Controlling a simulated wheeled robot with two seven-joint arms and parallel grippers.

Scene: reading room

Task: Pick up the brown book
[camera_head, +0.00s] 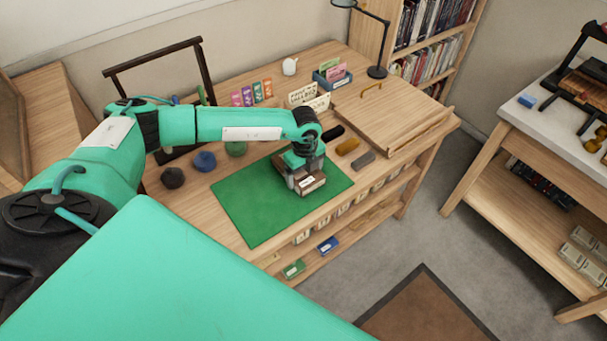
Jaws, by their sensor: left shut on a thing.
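The brown book (314,187) is at the right part of the green mat (245,208) on the wooden table. A white label shows on its near side, and my gripper covers much of the rest. My left gripper (304,175) reaches down from above and is shut on the book. I cannot tell whether the book touches the mat or is slightly lifted. My right gripper is not in view.
Dark, blue and green round objects (204,161) stand left of the mat. Small black, yellow and grey blocks (348,146) lie to its right, beside a wooden slanted board (390,110). A lamp (377,72) and card holders (332,76) stand behind.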

